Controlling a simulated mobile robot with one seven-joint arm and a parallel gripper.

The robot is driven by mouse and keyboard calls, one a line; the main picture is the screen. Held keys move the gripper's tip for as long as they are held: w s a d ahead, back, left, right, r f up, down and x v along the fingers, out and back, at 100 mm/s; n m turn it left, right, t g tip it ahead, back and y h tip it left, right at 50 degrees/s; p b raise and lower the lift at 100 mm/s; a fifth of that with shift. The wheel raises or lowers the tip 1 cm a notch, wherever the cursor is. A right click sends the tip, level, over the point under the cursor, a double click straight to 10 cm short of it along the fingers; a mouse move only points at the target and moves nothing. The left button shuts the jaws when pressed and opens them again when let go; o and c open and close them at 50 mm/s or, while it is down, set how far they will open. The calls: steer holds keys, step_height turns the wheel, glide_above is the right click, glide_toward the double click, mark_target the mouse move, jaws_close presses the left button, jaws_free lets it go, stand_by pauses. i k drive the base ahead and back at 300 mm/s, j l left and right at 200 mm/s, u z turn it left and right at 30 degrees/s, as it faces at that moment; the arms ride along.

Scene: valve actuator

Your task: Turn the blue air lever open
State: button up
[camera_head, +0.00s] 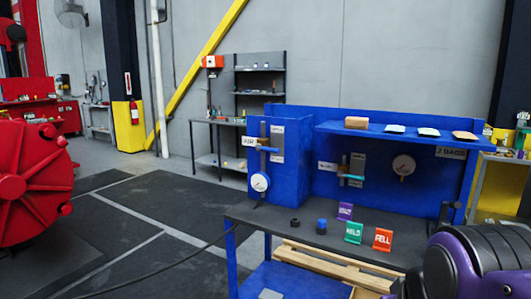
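A blue lever (269,149) lies about level on a small valve on the left panel of the blue workbench. A small white label (249,141) beside it seems to read AIR. A second valve with a light-blue handle (352,177), also about level, sits on the back panel beside another white label (328,166), too small to read. A purple and black part of my arm fills the lower right corner, well to the right of both levers. My gripper does not show, and nothing touches either lever.
A round gauge (260,182) hangs below the left valve, another (403,165) on the back panel. Purple, green (354,232) and orange (382,239) signs stand on the dark benchtop (290,215). A pallet (330,265) lies below. Floor mats left of the bench look clear except for a cable.

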mark_target(258, 147)
steer(key=u, duration=0.4)
steer(key=i+j+z, duration=0.2)
steer(key=i+j, duration=0.2)
steer(key=i, duration=0.2)
steer(key=i+j+z, duration=0.25)
steer(key=i+j, duration=0.25)
steer(key=i, duration=0.1)
